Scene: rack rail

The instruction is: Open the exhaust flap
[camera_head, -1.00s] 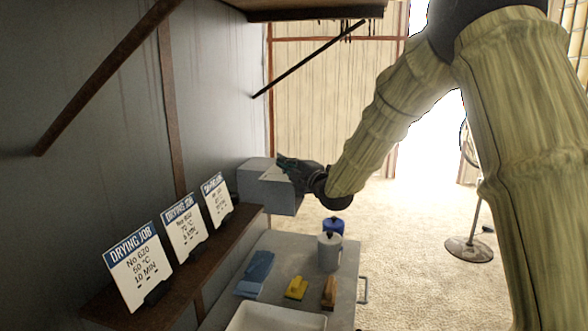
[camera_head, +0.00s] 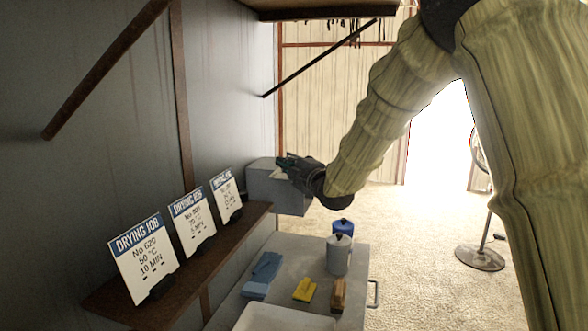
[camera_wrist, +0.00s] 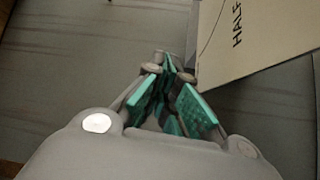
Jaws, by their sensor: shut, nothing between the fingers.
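A grey box (camera_head: 262,185) is fixed near the far end of the grey wall, beyond the shelf. A pale plate (camera_wrist: 255,40) with the word HALF and a thin curved line shows in the wrist view, at the upper right. My gripper (camera_head: 283,163) is at the top of the box in the head view and covers part of it. In the wrist view my gripper (camera_wrist: 168,68) has its green finger pads together at the tips, with nothing between them, beside the plate's left edge. I cannot tell whether they touch. I cannot make out the flap itself.
A brown shelf (camera_head: 190,268) holds several drying job cards (camera_head: 143,258). A diagonal brace (camera_head: 320,57) runs above the box.

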